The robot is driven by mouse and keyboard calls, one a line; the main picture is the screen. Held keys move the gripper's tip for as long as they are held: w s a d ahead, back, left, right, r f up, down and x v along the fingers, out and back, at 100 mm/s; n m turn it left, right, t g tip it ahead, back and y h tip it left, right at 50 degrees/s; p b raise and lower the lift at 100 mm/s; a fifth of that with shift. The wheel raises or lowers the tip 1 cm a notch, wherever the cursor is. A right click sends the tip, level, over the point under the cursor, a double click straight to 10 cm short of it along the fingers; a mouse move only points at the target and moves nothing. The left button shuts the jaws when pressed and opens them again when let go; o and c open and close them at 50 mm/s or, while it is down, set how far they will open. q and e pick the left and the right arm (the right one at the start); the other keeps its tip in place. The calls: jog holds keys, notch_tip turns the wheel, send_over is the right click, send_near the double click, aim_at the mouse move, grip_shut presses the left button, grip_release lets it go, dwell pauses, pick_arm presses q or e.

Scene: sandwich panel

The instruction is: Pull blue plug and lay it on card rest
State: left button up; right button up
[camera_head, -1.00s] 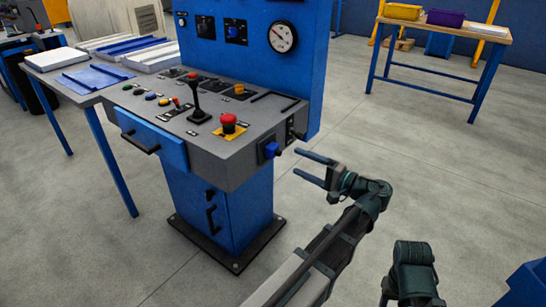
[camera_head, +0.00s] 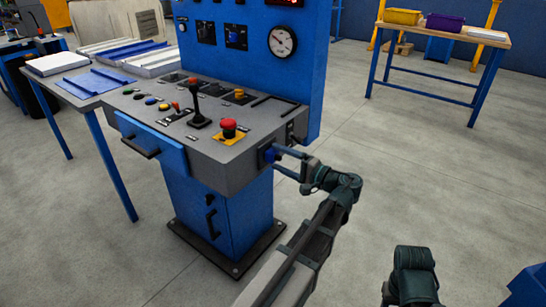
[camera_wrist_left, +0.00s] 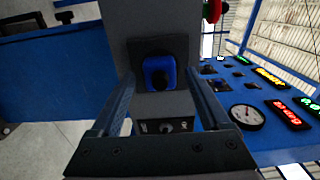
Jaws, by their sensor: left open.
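The blue plug (camera_head: 268,156) sits in a black socket on the right side face of the grey console (camera_head: 240,168). In the left wrist view the plug (camera_wrist_left: 159,73) shows as a blue block in a dark square plate, between the two fingers. My left gripper (camera_head: 278,160) is open, with its fingertips at the plug, one to each side; I cannot tell whether they touch it. A dark-edged recess (camera_head: 272,106) lies on the console top near its right edge; I cannot tell whether this is the card rest. My right gripper is out of view.
A red mushroom button (camera_head: 228,125) and a black lever (camera_head: 196,105) stand up from the console top. A blue panel with a gauge (camera_head: 283,41) rises behind. A knob (camera_wrist_left: 165,126) is near the plug.

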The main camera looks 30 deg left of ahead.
pick_arm(q)
jog(key=shift+a, duration=0.6)
dwell(0.7)
grip_shut()
dwell(0.3)
jog(key=shift+d, duration=0.2)
jog(key=shift+s+d, duration=0.2)
jog(key=shift+d, duration=2.55)
jog(key=shift+d, duration=0.1)
